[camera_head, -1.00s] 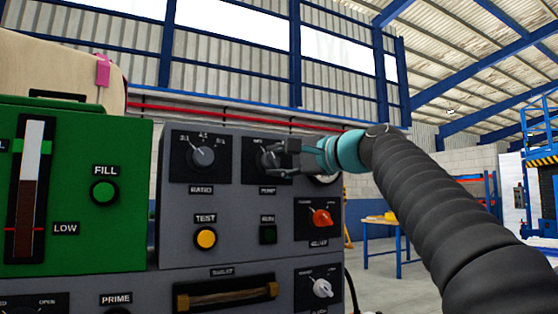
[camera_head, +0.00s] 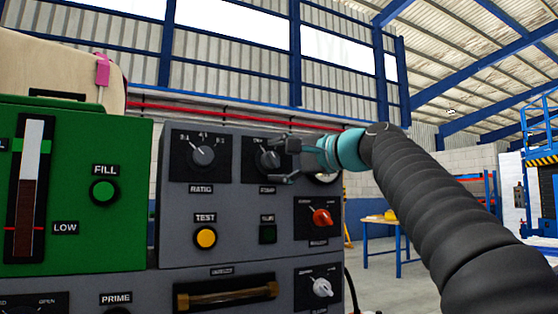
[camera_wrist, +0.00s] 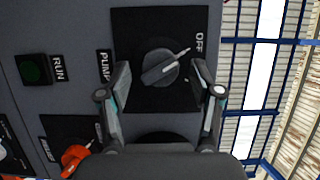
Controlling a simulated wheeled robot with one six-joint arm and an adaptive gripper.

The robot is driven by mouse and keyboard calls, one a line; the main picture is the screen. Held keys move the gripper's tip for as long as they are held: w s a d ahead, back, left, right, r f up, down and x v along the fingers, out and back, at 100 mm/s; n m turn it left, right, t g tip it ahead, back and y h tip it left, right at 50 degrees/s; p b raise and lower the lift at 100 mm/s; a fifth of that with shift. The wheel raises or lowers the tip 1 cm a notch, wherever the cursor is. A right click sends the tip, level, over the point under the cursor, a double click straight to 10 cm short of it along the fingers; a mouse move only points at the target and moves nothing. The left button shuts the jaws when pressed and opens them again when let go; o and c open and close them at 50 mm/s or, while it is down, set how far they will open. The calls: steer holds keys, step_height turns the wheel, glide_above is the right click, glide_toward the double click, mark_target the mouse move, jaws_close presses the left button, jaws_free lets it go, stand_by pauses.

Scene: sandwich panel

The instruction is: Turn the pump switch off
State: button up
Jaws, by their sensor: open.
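The pump switch is a dark round knob with a white pointer line on a black plate, on the grey panel. It shows in the head view (camera_head: 267,161) and, close up and turned sideways, in the wrist view (camera_wrist: 160,68). Its pointer points toward the OFF label (camera_wrist: 200,43). My gripper (camera_head: 281,161) is open in front of the knob. In the wrist view its two fingers (camera_wrist: 161,78) stand on either side of the knob, with visible gaps. The right finger there may hide another label.
The ratio knob (camera_head: 202,156) is left of the pump switch. Below are the yellow test button (camera_head: 205,237), the dark run button (camera_head: 268,234) and a red knob (camera_head: 322,217).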

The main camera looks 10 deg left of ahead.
steer(key=v, duration=1.2)
steer(key=shift+s, duration=0.1)
